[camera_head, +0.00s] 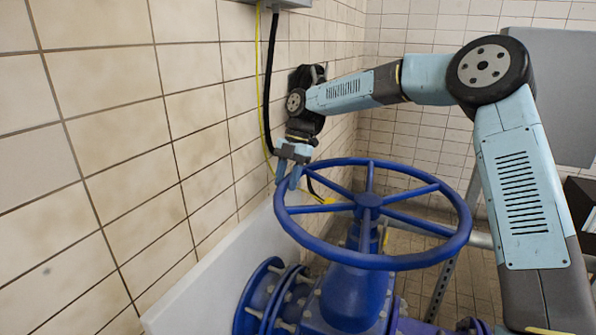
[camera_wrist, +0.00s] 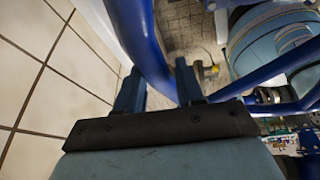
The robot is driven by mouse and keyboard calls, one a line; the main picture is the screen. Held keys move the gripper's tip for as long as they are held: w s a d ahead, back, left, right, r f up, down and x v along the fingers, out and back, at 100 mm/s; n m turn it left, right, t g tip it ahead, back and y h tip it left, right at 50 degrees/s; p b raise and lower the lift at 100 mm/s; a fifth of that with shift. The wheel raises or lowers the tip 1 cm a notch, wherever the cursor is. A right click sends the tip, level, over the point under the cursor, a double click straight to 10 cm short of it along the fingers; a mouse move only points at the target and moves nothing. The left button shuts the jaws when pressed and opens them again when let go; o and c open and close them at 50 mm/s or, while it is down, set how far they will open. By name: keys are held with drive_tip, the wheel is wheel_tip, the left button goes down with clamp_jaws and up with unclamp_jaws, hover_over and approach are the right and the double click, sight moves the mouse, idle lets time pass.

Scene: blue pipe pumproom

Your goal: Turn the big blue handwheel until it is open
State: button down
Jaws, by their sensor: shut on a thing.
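The big blue handwheel (camera_head: 385,262) lies roughly flat on top of a blue valve body (camera_head: 352,295) in the head view. Its spokes meet at a central hub. My gripper (camera_head: 287,182) comes down from above at the wheel's left rim, near the tiled wall. Its two fingers are shut on the rim. In the wrist view, the rim (camera_wrist: 138,35) runs from the top down between the two fingers of my gripper (camera_wrist: 158,78). The exact contact behind the finger mount is hidden.
A tiled wall (camera_head: 120,130) stands close on the left, with a black cable (camera_head: 270,80) and a yellow cable running down it. A white panel (camera_head: 225,262) stands beside the valve. A grey box (camera_head: 560,90) is at the back right. Tiled floor shows behind the wheel.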

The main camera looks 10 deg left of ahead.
sight(284, 214)
drive_tip(key=s+n, duration=0.2)
drive_tip(key=s, duration=0.2)
drive_tip(key=s+n+h, duration=0.1)
drive_tip(key=s, duration=0.3)
drive_tip(key=shift+a+r+n, duration=0.1)
drive_tip(key=shift+r+n, duration=0.05)
drive_tip(key=shift+n, duration=0.25)
drive_tip(key=s+d+n, duration=0.1)
drive_tip(key=s, duration=0.1)
drive_tip(key=s+n+h, duration=0.1)
drive_tip(key=s, duration=0.1)
drive_tip(key=s+d+n, duration=0.1)
drive_tip(key=s, duration=0.1)
drive_tip(key=shift+s+d+h, duration=0.15)
drive_tip(key=shift+d+h, duration=0.15)
drive_tip(key=shift+h, duration=0.1)
drive_tip(key=shift+s+d+n, duration=0.6)
drive_tip(key=shift+s+n, duration=0.2)
drive_tip(key=shift+s, duration=0.15)
drive_tip(key=c, duration=1)
unclamp_jaws()
drive_tip(key=shift+o, duration=1)
drive_tip(key=shift+w, duration=0.1)
drive_tip(key=v, duration=1.3)
drive_tip(key=shift+w+a+r, duration=0.15)
drive_tip(key=shift+a+r, duration=0.05)
drive_tip(key=shift+c, duration=0.4)
